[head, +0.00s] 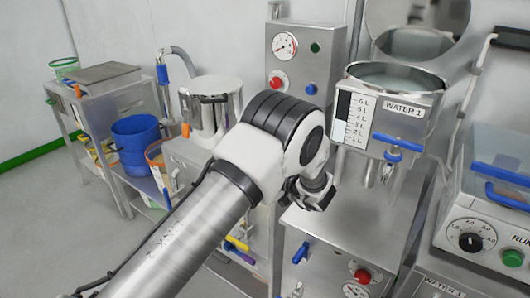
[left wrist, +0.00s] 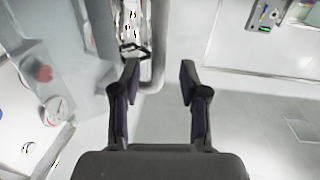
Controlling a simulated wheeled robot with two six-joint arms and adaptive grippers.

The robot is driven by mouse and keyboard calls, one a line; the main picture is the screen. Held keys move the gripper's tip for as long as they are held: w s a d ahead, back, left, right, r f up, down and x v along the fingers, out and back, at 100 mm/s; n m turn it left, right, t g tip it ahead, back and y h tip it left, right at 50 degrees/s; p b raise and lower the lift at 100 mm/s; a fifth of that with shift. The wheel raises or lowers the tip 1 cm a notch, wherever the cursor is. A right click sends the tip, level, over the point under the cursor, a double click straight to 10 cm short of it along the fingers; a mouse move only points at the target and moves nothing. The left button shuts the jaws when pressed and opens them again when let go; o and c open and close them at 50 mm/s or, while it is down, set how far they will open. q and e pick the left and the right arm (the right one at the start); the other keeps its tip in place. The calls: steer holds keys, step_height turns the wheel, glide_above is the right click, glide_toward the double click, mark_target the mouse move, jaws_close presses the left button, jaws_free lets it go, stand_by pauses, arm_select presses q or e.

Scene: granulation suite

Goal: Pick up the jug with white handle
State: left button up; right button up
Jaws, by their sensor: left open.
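I cannot make out a jug with a white handle in either view. My left gripper (head: 318,194) is partly hidden behind its own wrist in the head view, above the steel bench under the WATER 1 tank (head: 390,105). My right gripper is in neither view.
A steel pot (head: 228,100) with an orange part stands left of my arm. Blue buckets (head: 136,132) sit farther left. A gauge box (head: 305,60) stands behind. A control unit (head: 490,205) is at the right. A pipe (left wrist: 157,45) runs near the left finger.

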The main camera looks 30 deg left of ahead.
arm_select(q)
steer(key=shift+w+a+f, duration=0.1)
steer(key=shift+w+a, duration=0.15)
steer(key=shift+a, duration=0.3)
steer(key=shift+w+a+f, duration=0.1)
steer(key=shift+w+a, duration=0.1)
steer(key=shift+a, duration=0.3)
steer(key=shift+s+r, duration=0.1)
jaws_close()
steer(key=shift+r, duration=0.15)
steer(key=shift+r+p, duration=0.35)
steer(key=shift+p, duration=0.1)
step_height(320, 180, up, 3)
steer(key=p, duration=0.3)
steer(key=shift+d+r, duration=0.1)
steer(key=shift+r, duration=0.1)
steer(key=s+d+p, duration=1)
steer(key=d+p, duration=0.2)
steer(key=p, duration=0.9)
steer(key=shift+s+r, duration=0.25)
steer(key=shift+r, duration=0.05)
